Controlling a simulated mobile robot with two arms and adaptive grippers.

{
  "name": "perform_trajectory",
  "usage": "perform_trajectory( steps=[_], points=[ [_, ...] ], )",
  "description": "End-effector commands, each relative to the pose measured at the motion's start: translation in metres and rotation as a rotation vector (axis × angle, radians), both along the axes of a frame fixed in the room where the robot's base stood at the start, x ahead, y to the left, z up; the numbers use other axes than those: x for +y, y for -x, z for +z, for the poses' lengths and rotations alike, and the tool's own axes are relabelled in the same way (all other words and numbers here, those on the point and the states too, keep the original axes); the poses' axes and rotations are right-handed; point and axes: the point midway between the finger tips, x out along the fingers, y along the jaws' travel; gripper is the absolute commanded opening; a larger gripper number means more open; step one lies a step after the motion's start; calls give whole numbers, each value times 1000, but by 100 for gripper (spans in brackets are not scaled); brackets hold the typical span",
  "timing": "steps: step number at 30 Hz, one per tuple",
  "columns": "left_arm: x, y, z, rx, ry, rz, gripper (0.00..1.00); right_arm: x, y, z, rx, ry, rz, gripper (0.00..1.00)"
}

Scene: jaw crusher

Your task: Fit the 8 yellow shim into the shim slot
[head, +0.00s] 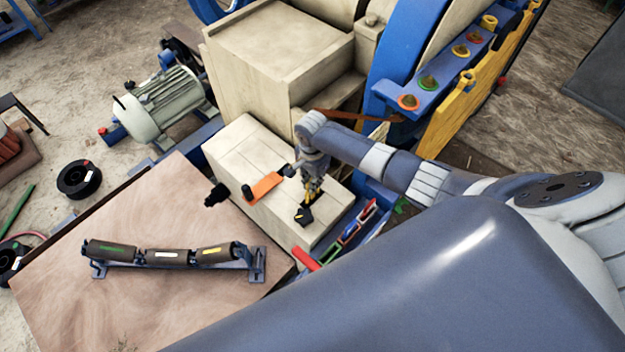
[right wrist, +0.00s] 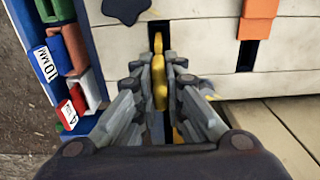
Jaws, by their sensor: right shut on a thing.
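The yellow shim (right wrist: 159,82) is between the fingers of my right gripper (right wrist: 160,68), which is shut on it. In the head view the right gripper (head: 314,178) is over the beige block (head: 240,155), with the yellow shim (head: 312,190) below its fingers. In the right wrist view a narrow dark slot (right wrist: 158,27) in the block's face lines up with the shim. The shim's far end is at this slot; I cannot tell how deep it sits. The fingers hide part of the slot. My left gripper is not in view.
A black star knob (head: 303,215) is close beside the slot. An orange piece (head: 263,188) is at another slot (right wrist: 246,55). A blue rack with coloured shims (right wrist: 62,60) stands alongside the block. A roller assembly (head: 165,255) lies on the wooden table (head: 130,315).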

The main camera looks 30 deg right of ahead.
Motion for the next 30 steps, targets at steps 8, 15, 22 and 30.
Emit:
perform_trajectory(
  steps=[8, 15, 22, 30],
  points=[
    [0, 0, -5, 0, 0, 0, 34, 0, 0, -6, -1, -1, 0, 0],
    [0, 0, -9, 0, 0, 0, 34, 1, 0, -14, -1, -1, 0, 0],
    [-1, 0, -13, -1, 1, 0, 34, 1, -1, -21, -2, -2, 0, 0],
    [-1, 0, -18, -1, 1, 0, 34, 1, -1, -29, -2, -2, 0, 0]
  ],
)
